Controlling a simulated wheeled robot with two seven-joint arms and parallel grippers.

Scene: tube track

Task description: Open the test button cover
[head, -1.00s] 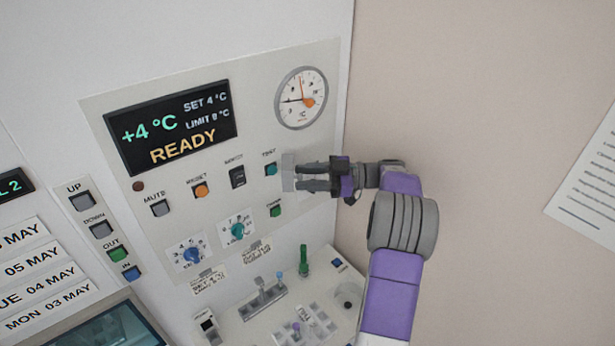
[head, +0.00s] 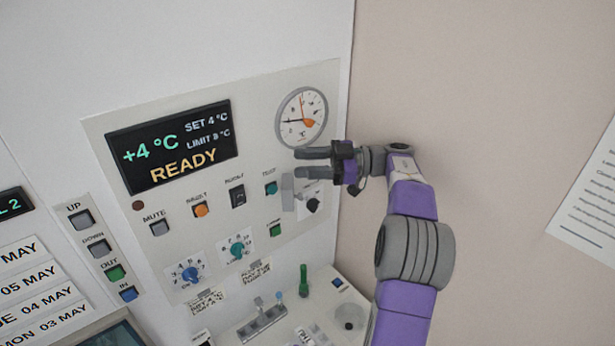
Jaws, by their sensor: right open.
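The teal test button (head: 271,188) shows uncovered on the pale control panel, under its TEST label. Its grey cover (head: 287,192) stands out from the panel just right of the button, swung aside. My right gripper (head: 298,163) is open and empty, its fingers pointing left. In the picture it is just above the cover and below the gauge, and it looks apart from the cover. My left gripper is not in view.
An orange reset button (head: 201,209), a grey mute button (head: 160,228) and a dark rocker switch (head: 237,196) sit to the left. A round gauge (head: 301,117) is above. A dark knob (head: 312,203) is right of the cover. Below, a shelf (head: 325,306) carries a green-capped tube (head: 303,280).

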